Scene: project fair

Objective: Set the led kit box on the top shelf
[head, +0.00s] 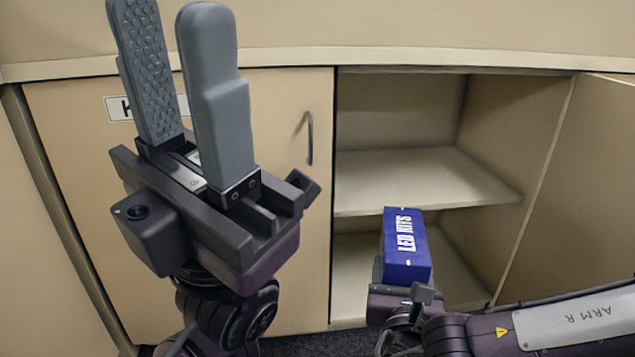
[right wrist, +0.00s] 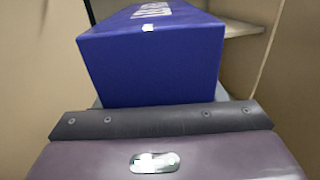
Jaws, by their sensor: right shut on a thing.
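The LED kit box (head: 405,245) is blue with white lettering. My right gripper (head: 392,272) is shut on it and holds it in front of the open cabinet's lower part, below the front edge of the top shelf (head: 415,178). In the right wrist view the box (right wrist: 150,68) fills the upper middle and hides the fingertips. The top shelf looks empty where it shows. My left gripper (head: 173,75) is raised at the left with its fingers pointing up. A gap shows between its fingers, and nothing is held.
The left cabinet door (head: 285,210) is shut, with a handle and a partly hidden label. The right door (head: 585,190) stands open at the right. A lower compartment (head: 355,270) lies below the shelf, partly hidden by the box. Dark carpet shows at the bottom.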

